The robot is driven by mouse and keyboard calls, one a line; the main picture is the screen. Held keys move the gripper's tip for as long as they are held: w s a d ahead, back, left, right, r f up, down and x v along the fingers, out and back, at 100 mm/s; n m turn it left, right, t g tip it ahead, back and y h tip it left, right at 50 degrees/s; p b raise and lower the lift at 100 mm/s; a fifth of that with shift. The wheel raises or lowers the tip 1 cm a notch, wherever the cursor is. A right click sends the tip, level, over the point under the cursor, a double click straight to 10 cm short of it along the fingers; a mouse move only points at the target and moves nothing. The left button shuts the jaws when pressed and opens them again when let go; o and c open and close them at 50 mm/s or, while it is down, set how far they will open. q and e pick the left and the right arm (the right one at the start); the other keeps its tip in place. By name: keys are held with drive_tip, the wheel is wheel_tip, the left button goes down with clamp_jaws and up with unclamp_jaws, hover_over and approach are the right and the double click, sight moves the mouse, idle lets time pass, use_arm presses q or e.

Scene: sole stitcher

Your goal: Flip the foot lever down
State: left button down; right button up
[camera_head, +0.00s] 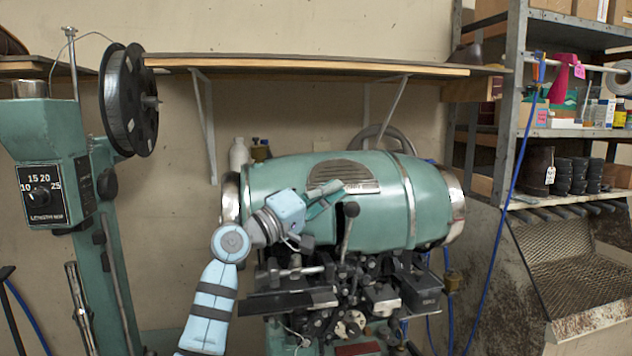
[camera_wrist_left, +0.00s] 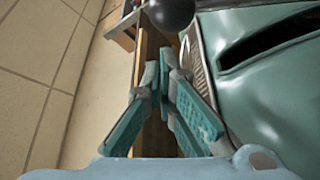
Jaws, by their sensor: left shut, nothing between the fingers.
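The foot lever (camera_head: 346,235) stands upright at the front of the green sole stitcher, its round dark knob at the top. In the left wrist view the dark ball of the foot lever (camera_wrist_left: 170,12) shows at the top, beyond the fingertips. My left gripper (camera_head: 338,187) is shut and empty, in front of the green drum, just above and left of the knob. In the wrist view the left gripper (camera_wrist_left: 165,68) has its teal finger pads close together and does not visibly touch the knob. My right gripper is not in view.
The green stitcher drum (camera_head: 385,200) lies right behind the gripper and lever. Dark mechanism parts (camera_head: 345,295) crowd the space below. A green post with a dial (camera_head: 45,190) and thread spool (camera_head: 127,100) stands left. A wall shelf (camera_head: 310,65) runs above; metal shelving (camera_head: 515,110) stands right.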

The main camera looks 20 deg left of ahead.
use_arm(q)
drive_tip(key=shift+s+d+f, duration=0.2)
drive_tip(key=shift+d+f, duration=0.15)
drive_tip(key=shift+f, duration=0.25)
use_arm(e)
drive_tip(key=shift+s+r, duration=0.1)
use_arm(q)
drive_tip(key=shift+s, duration=0.15)
